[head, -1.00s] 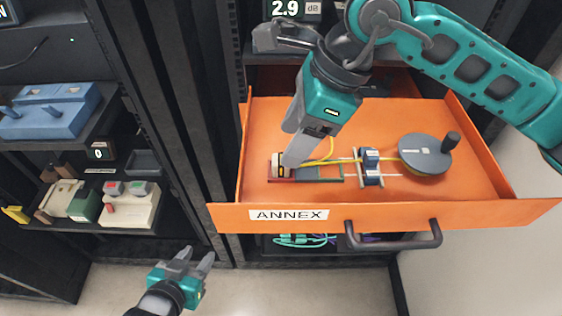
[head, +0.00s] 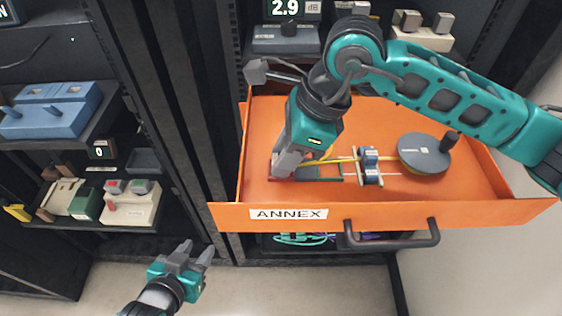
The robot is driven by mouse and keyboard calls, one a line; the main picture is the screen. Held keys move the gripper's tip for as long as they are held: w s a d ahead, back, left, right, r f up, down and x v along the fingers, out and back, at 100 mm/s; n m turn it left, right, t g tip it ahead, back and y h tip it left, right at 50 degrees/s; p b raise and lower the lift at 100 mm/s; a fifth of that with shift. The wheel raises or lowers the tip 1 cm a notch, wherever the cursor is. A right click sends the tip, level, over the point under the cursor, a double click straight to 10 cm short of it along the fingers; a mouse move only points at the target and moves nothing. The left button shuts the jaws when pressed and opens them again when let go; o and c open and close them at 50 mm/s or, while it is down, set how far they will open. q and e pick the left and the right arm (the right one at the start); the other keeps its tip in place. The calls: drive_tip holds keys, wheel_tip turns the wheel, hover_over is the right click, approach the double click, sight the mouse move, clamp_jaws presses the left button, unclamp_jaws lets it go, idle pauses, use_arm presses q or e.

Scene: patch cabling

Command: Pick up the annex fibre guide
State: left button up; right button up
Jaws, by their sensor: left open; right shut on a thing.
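The annex fibre guide, a small pale block with a yellow fibre (head: 345,159) running to it, is at the left end of a red and green track (head: 325,173) in the orange drawer marked ANNEX. My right gripper (head: 283,173) reaches down into the drawer there and is shut on it. The fingers hide nearly all of the guide, and I cannot tell whether it is clear of the track. My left gripper (head: 192,254) is open and empty, low in front of the racks and outside the drawer.
In the drawer (head: 470,195), a blue and white clamp (head: 369,165) stands right of the track, then a dark reel (head: 424,154) with a knob. The drawer's handle (head: 392,235) juts forward. Shelves with a blue device (head: 50,112) stand at left.

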drive_tip(key=c, duration=0.3)
